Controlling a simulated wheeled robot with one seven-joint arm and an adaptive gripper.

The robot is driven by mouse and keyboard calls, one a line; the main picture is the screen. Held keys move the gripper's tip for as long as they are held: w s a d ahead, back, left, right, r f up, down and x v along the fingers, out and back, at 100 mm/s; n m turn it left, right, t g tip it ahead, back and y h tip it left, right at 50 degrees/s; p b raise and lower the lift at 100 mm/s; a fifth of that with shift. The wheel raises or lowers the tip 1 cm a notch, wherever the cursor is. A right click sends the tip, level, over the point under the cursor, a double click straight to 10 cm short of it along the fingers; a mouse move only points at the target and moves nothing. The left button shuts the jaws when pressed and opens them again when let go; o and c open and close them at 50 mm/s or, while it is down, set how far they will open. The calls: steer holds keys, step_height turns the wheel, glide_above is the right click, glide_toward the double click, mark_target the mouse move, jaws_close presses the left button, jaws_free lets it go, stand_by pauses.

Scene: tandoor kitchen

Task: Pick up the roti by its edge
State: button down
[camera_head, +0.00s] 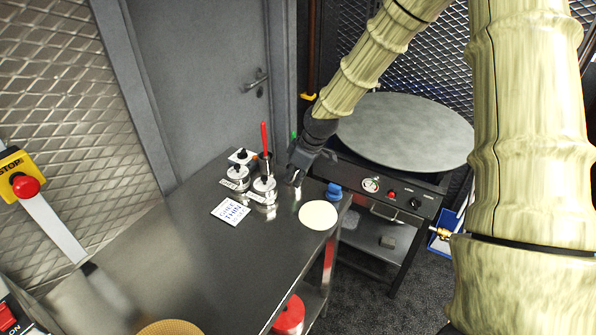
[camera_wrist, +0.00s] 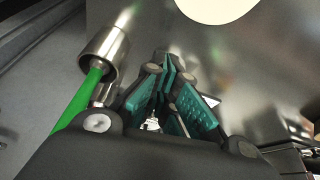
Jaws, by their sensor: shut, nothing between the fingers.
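The roti (camera_head: 318,215) is a pale round disc lying flat on the steel table, near its right edge. In the wrist view part of the roti (camera_wrist: 218,8) shows at the top, cut off by the frame. My gripper (camera_head: 297,178) is above the table, behind and a little left of the roti, and apart from it. In the wrist view my gripper's teal-padded fingers (camera_wrist: 172,92) are closed together with nothing held between them.
Metal canisters (camera_head: 264,188) and a white printed card (camera_head: 231,211) stand left of my gripper. A blue object (camera_head: 334,191) sits just behind the roti. A round griddle (camera_head: 405,130) is beyond the table.

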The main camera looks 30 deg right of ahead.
mark_target(297, 200)
steer(key=p+x, duration=0.1)
steer(key=x, duration=0.4)
steer(key=shift+w+a+f+p, duration=0.1)
steer(key=shift+a+f+p, duration=0.05)
steer(key=shift+f+p, duration=0.25)
steer(key=shift+s+d+p, duration=0.2)
steer(key=shift+s+p, duration=0.05)
steer(key=shift+p, duration=0.15)
steer(key=shift+s+d+p, duration=0.6)
steer(key=shift+s+d, duration=0.25)
steer(key=shift+s, duration=0.3)
steer(key=shift+s+d+f, duration=0.1)
steer(key=shift+s+d, duration=0.05)
